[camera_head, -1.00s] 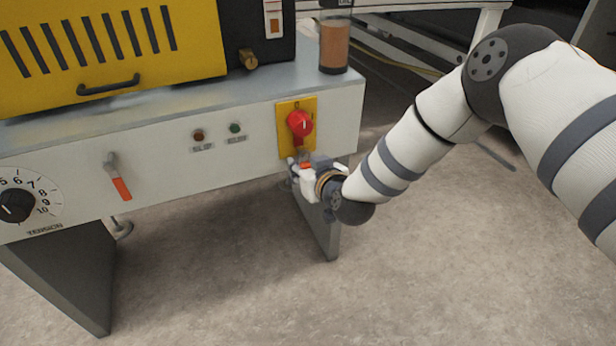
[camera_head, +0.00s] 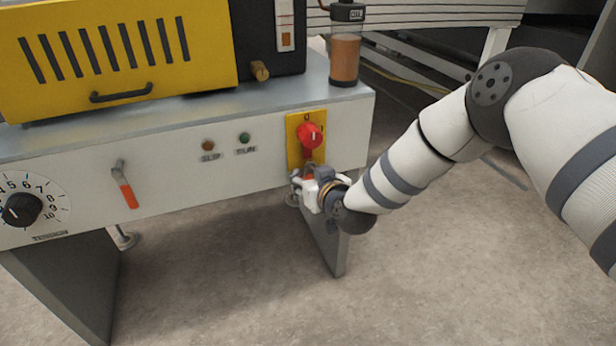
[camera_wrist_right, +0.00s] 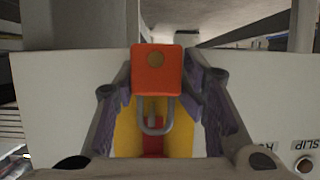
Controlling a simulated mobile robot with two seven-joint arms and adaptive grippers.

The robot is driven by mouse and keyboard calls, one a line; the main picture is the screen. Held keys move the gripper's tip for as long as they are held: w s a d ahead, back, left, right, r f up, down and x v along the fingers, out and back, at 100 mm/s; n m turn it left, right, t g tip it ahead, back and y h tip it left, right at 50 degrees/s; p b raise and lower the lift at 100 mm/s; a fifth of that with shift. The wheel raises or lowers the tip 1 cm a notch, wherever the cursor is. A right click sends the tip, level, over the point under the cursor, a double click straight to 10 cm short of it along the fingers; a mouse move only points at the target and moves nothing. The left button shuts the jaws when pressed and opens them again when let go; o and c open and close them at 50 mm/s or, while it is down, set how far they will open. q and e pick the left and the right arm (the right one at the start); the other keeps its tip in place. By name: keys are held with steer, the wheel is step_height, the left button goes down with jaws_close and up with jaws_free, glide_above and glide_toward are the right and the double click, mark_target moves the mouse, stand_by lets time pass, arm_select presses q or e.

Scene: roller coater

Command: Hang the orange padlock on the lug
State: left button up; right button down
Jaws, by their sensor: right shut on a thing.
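The orange padlock (camera_wrist_right: 157,72) is between the fingers of my right gripper (camera_wrist_right: 158,85) in the right wrist view. Its grey shackle (camera_wrist_right: 155,128) points down in that picture, over the yellow switch plate (camera_wrist_right: 183,135). A small grey piece, perhaps the lug (camera_wrist_right: 152,117), shows inside the shackle's outline; I cannot tell whether the shackle is around it. In the head view, my right gripper (camera_head: 308,186) is just below the red rotary switch (camera_head: 309,136), with a sliver of orange showing; the lug is not clear there. My left gripper is not in view.
The machine's white front panel (camera_head: 255,170) carries a lever with an orange grip (camera_head: 128,196) and a tension dial (camera_head: 22,209). A bottle of brown liquid (camera_head: 345,60) stands at the machine's right end. The floor in front is clear.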

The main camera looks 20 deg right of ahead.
steer(key=c, duration=1.4)
jaws_free()
steer(key=shift+w+d+h, duration=0.2)
steer(key=shift+d+h, duration=0.1)
steer(key=shift+d, duration=0.3)
steer(key=o, duration=0.4)
steer(key=shift+w+f, duration=0.15)
steer(key=shift+f, duration=0.1)
steer(key=shift+o, duration=0.8)
steer(key=shift+w+f, duration=0.15)
steer(key=shift+a, duration=0.2)
